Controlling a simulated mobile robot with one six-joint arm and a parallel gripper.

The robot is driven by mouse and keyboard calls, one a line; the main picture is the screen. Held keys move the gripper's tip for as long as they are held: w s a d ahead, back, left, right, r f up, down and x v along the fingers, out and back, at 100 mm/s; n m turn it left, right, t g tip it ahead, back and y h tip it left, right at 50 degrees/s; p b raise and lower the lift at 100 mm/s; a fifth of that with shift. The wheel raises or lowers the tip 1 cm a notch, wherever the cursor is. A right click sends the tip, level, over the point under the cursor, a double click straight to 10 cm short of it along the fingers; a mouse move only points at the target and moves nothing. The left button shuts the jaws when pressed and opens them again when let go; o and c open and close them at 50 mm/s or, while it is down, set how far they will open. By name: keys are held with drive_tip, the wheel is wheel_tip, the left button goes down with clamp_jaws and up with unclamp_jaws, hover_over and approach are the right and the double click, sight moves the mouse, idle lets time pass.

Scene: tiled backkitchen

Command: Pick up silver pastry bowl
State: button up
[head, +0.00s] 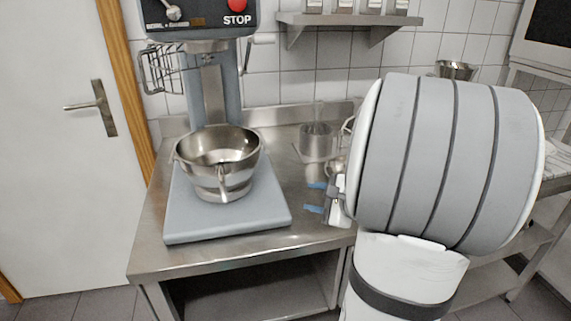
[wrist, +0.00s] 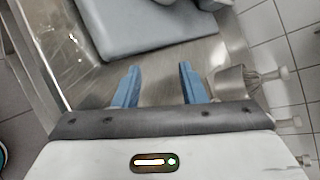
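A large silver bowl (head: 218,158) with side handles stands upright on the grey base (head: 215,222) of a mixer in the head view. It is the largest bowl in view. My gripper (head: 315,197) is to the right of the bowl and apart from it, above the steel table. Its blue fingers point left in the head view. In the wrist view my gripper (wrist: 157,84) shows two blue fingers spread apart, with only bare steel between them. The mixer base (wrist: 140,25) lies beyond the fingertips there.
A metal jug (head: 318,142) and smaller metal vessels stand behind my gripper; a metal container with a whisk (wrist: 238,82) is close right of the fingers. The mixer head (head: 198,18) overhangs the bowl. The steel table (head: 160,256) has a clear front strip.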

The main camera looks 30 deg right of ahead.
drive_tip(key=d+m+h, duration=0.1)
drive_tip(key=d, duration=0.2)
drive_tip(key=s+d+m+t+h, duration=0.1)
drive_tip(key=d+m, duration=0.1)
drive_tip(key=d, duration=0.1)
drive_tip(key=d+f+m+t+h, duration=0.1)
drive_tip(key=d+m+h, duration=0.1)
drive_tip(key=d, duration=0.1)
drive_tip(key=shift+s+d+f+b, duration=0.1)
drive_tip(key=shift+s+d+b, duration=0.1)
drive_tip(key=shift+d+b, duration=0.2)
drive_tip(key=shift+w+d, duration=0.1)
drive_tip(key=shift+d, duration=0.2)
drive_tip(key=x, duration=0.5)
drive_tip(key=p+x, duration=0.1)
drive_tip(key=x, duration=0.1)
drive_tip(key=shift+w+r, duration=0.25)
drive_tip(key=shift+w, duration=0.05)
drive_tip(key=shift+c, duration=0.6)
clamp_jaws()
drive_tip(key=shift+d, duration=0.1)
